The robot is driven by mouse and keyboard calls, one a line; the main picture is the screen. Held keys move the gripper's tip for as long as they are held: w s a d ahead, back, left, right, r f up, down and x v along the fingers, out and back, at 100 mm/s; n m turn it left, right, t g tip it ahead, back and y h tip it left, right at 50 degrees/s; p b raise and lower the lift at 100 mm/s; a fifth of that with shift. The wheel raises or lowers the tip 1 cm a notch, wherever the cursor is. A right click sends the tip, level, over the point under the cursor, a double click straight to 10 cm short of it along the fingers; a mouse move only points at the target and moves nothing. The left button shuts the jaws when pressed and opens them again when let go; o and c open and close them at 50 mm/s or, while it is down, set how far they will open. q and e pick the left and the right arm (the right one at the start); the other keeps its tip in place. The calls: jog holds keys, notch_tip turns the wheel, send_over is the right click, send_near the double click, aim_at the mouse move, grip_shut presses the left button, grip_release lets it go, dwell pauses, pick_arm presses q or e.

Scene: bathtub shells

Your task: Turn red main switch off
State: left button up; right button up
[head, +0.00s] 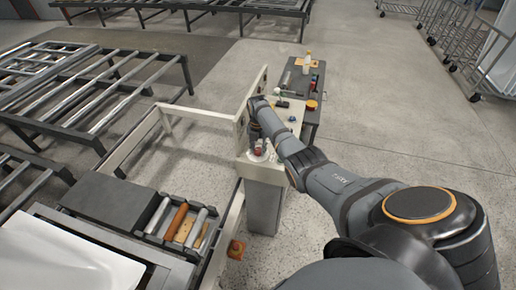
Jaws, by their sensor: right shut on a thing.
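The red main switch (259,149) shows as a small patch of red on top of the pale control post beside the white frame, near the middle of the head view. My right gripper (257,141) points down at it from above and is shut on it. The fingers and wrist hide most of the switch, so I cannot tell which way it is turned. My left gripper is not in view.
A dark side table (302,83) with bottles and small items stands just behind the post. A roller conveyor (100,95) lies left, and a tray of rollers (180,222) at lower left. Wire carts (462,35) stand far right. The floor (400,110) between is clear.

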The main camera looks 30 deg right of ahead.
aim_at(258, 150)
jog(key=shift+n, duration=0.6)
jog(key=o, duration=1.2)
jog(key=shift+c, duration=0.2)
jog(key=shift+r, duration=0.1)
notch_tip(258, 150, up, 12)
